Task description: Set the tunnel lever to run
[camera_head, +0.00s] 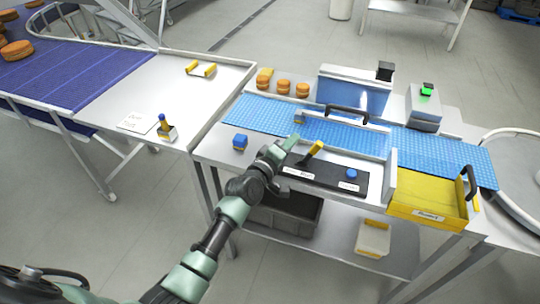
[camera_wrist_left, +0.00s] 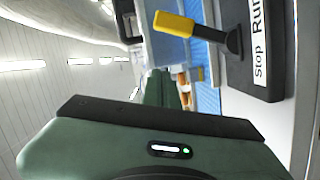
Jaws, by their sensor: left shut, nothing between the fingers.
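The tunnel lever (camera_head: 315,149) has a yellow grip on a dark stem and rises from a black panel (camera_head: 325,176) at the table's front. In the head view it leans to the right. In the left wrist view the lever (camera_wrist_left: 174,24) stands beside a white label reading Stop and Run (camera_wrist_left: 260,40); its grip tilts towards the Run end. My left gripper (camera_head: 287,142) is shut and empty, just left of the lever. Its green fingers also show in the left wrist view (camera_wrist_left: 158,88), below the yellow grip. My right gripper is not in view.
A blue button (camera_head: 351,174) sits on the panel's right part. A blue conveyor (camera_head: 250,115) with a black-handled clear guard (camera_head: 347,112) runs behind.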

